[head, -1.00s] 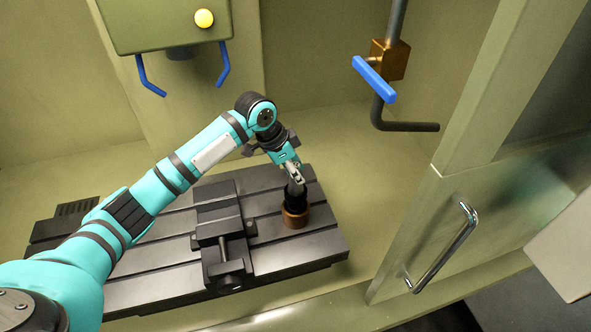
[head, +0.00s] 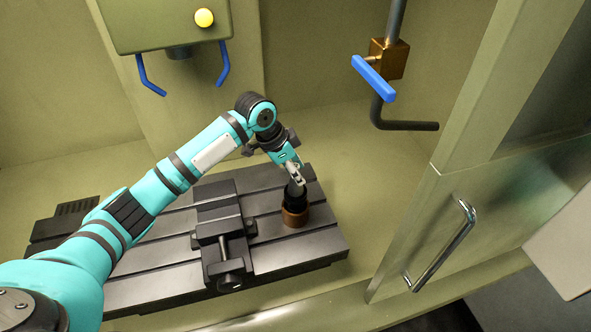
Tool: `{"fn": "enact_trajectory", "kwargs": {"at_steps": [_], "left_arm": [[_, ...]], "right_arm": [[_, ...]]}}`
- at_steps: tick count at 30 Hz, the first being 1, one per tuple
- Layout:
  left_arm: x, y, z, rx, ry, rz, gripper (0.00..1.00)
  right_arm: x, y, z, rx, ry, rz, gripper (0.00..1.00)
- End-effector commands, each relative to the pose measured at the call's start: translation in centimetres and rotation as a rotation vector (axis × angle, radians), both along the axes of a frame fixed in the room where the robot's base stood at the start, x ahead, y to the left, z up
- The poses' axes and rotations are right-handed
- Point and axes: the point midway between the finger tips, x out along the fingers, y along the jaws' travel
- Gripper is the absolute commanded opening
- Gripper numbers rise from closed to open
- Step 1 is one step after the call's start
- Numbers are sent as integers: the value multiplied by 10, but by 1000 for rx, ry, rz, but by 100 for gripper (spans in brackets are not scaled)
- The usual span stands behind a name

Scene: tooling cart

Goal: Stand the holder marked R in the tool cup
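My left gripper (head: 297,177) reaches down from the upper left to the top of a dark holder (head: 295,199). The holder is upright, its lower part inside a brown cup (head: 295,219) on the slotted metal table. The fingers are at the holder's top end; they are too small to tell whether they grip it or are parted. No R mark can be read on the holder from here. My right gripper is not in view.
A black vise (head: 221,228) sits on the slotted table (head: 150,262) left of the cup. A spindle head with blue levers (head: 150,76) hangs at upper left. A pipe with a blue-handled valve (head: 373,78) hangs at upper right. A door with a metal handle (head: 441,250) stands at right.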

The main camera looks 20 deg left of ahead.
Motion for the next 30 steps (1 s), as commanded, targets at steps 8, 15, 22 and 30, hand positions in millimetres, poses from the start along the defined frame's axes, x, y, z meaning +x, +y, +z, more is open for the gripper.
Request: {"fn": "enact_trajectory", "kwargs": {"at_steps": [8,15,22,30], "left_arm": [[0,0,-1,1,2,1,36],[-1,0,-1,2,3,1,63],[-2,1,-4,5,9,0,63],[-7,11,27,4,0,0,63]], "right_arm": [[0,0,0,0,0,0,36],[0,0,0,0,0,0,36],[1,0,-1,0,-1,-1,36],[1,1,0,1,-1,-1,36]]}}
